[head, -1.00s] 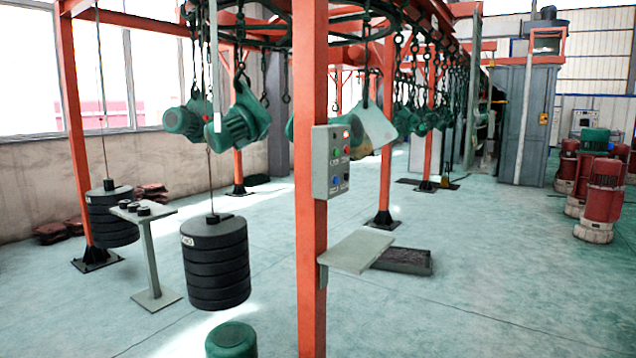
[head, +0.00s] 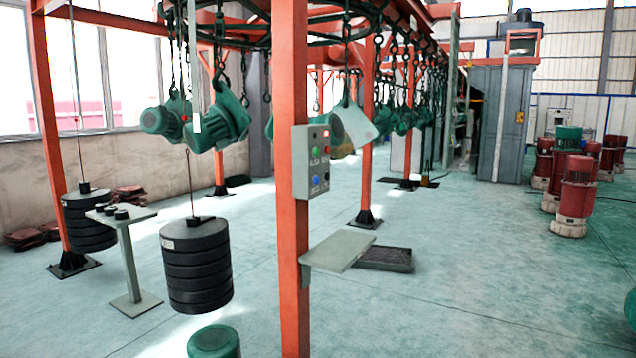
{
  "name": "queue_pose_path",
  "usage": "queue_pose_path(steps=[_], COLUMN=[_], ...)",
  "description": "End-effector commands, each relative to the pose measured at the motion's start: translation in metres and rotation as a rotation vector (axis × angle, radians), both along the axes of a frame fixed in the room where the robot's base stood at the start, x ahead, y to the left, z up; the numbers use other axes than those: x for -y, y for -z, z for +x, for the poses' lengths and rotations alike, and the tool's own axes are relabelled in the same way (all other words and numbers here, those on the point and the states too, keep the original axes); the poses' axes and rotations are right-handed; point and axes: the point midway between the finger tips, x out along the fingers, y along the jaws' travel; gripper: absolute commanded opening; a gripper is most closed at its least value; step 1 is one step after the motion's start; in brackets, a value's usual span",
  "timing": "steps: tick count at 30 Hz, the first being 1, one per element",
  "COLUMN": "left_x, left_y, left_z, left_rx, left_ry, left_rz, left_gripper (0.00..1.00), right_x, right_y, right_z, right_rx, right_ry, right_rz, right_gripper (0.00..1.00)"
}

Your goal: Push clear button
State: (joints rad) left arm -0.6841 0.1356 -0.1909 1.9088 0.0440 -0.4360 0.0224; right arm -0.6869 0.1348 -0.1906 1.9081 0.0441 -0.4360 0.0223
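A grey control box (head: 302,165) is fixed to the right side of the near orange post in the head view. Its right-hand face carries several small coloured buttons, among them a green one (head: 314,150), a blue one (head: 316,181) and a red one (head: 326,134) near the top. The lettering is too small to read, so I cannot tell which is the clear button. Neither of my grippers shows in the view.
The orange post (head: 289,240) stands close in front, with a grey shelf (head: 340,250) on its right side. A stack of black weights (head: 196,270) hangs left of it. A green cylinder (head: 214,342) is at the bottom edge.

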Motion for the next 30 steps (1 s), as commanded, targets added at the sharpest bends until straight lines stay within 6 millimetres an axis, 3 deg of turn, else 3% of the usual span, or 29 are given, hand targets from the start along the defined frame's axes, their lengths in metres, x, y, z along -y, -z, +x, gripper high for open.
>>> queue_pose_path(steps=[1, 6, 8, 30], left_x=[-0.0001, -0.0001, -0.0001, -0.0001], left_y=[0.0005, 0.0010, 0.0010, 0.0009], left_z=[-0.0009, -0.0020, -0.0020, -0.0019], left_rx=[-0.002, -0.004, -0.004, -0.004], left_ry=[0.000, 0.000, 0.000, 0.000], left_rz=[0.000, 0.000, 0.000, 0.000], left_gripper=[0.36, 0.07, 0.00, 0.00], right_x=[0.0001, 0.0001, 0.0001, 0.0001], right_y=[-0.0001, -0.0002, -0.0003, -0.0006], right_z=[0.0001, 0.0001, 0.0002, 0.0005], right_rx=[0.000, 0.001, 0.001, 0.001], right_ry=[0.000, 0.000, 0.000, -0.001], right_rz=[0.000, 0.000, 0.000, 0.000], right_gripper=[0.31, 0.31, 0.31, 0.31])
